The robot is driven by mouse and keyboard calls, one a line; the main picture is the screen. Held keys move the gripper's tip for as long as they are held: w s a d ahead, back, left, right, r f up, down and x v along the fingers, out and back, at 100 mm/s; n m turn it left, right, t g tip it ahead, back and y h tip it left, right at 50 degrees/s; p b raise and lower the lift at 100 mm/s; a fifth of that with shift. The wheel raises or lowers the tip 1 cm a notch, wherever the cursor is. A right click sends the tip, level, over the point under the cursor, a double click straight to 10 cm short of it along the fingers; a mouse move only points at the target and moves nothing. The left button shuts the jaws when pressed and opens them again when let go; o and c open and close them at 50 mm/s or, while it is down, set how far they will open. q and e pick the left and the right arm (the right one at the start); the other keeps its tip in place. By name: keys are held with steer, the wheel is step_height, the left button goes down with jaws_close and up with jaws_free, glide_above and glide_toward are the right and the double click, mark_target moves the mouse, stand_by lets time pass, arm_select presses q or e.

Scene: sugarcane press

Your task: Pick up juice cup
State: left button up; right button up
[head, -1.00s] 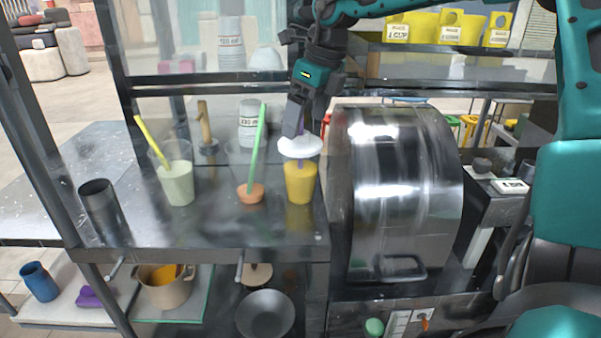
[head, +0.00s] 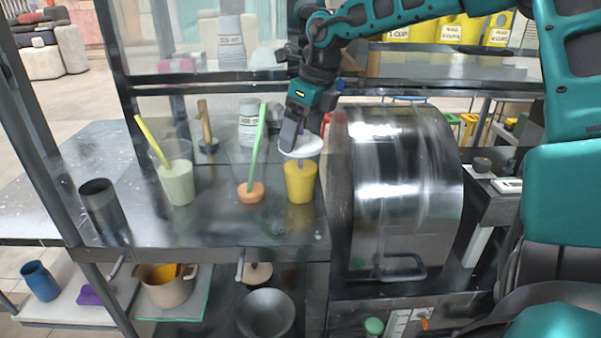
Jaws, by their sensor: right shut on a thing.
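A clear cup of yellow juice (head: 299,184) stands upright on the steel counter (head: 215,228), with a white lid (head: 301,148) and a purple straw. My right gripper (head: 291,134) reaches down from above and is shut on the top of this cup, at its lid and straw. The fingertips partly cover the straw, so the exact contact is hard to see. A cup of pale green juice (head: 179,185) with a yellow straw stands to the left. A cup with a little orange juice (head: 251,192) and a green straw stands between them. My left gripper is out of view.
A shiny steel press drum (head: 405,190) stands close to the right of the yellow cup. A dark metal tumbler (head: 102,207) is at the counter's left. A wooden-handled tool (head: 206,130) and a grey bottle (head: 248,122) stand behind. A shelf rail (head: 225,78) runs above.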

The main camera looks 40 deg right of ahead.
steer(key=c, duration=0.5)
steer(key=shift+r, duration=0.2)
